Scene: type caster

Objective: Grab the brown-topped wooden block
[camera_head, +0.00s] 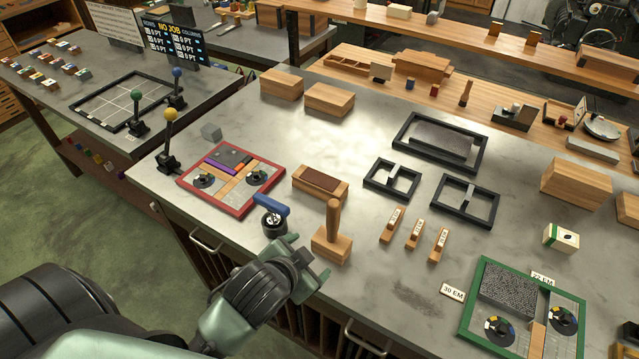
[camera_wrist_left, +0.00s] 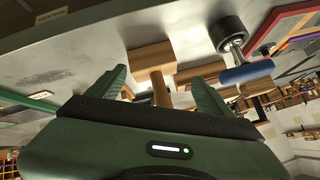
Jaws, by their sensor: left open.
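The brown-topped wooden block (camera_head: 320,182) lies on the grey metal table, right of the red-framed tray. It is a light wooden block with a dark brown top. My left gripper (camera_head: 310,262) is open and empty near the table's front edge, on the near side of the block and apart from it. In the left wrist view the open fingers (camera_wrist_left: 162,88) point toward a wooden block with an upright handle (camera_wrist_left: 150,57). A wooden piece partly hidden behind it may be the brown-topped block. My right gripper is in neither view.
The handled block (camera_head: 331,245) and a blue-handled roller (camera_head: 271,213) stand between my gripper and the brown-topped block. The red-framed tray (camera_head: 183,181) is to the left. Small labelled wooden pieces (camera_head: 414,233) and black frames (camera_head: 393,179) are to the right.

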